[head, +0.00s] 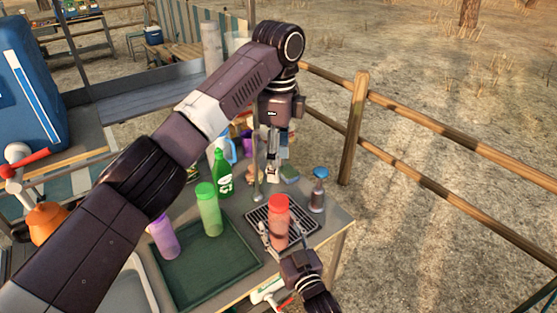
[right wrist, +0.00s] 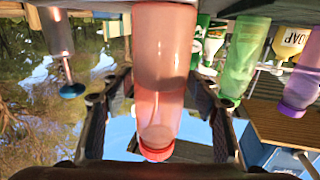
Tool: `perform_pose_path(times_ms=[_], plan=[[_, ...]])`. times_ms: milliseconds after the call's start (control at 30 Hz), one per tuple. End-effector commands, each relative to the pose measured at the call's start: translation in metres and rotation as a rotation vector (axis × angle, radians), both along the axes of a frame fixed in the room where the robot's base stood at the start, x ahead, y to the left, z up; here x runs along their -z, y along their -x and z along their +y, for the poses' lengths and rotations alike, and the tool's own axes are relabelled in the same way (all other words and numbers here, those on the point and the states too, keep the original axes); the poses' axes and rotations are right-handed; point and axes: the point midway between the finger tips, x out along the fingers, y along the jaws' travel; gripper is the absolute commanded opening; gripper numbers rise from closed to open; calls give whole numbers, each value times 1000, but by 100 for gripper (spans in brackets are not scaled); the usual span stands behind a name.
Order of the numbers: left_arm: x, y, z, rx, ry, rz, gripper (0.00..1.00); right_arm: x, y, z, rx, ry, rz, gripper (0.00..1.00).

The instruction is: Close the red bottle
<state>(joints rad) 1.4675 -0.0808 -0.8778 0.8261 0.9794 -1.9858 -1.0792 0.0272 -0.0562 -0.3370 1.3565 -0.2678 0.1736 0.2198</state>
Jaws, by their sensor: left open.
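The red bottle (head: 279,222) stands upright on the black rack at the table's right front. My right gripper (head: 283,240) has a finger on either side of it, low down; I cannot tell whether they press on it. In the right wrist view, which is upside down, the red bottle (right wrist: 160,75) fills the middle between the fingers, with a red ring at its top end. My left gripper (head: 272,165) is open and empty, pointing down over the back of the table, behind and above the red bottle. My left arm crosses the head view.
A green bottle (head: 208,210) and a purple bottle (head: 163,237) stand on the dark green tray (head: 195,280) to the left. A green soap bottle (head: 222,178) is behind them. A grey dispenser (head: 317,195) stands close right of the rack (head: 255,213).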

Motion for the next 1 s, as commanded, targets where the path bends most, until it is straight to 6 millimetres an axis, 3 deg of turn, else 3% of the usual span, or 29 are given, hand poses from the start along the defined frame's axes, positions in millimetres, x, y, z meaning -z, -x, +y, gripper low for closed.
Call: perform_pose_path(times_ms=[433, 800, 1000], plan=[[0, 0, 0, 0, 0, 0, 56, 1, 9, -4, 0, 0, 0, 61], [0, 0, 0, 0, 0, 0, 56, 2, 75, -31, 0, 1, 3, 61], [0, 0, 0, 0, 0, 0, 56, 1, 102, -41, 0, 0, 1, 61]])
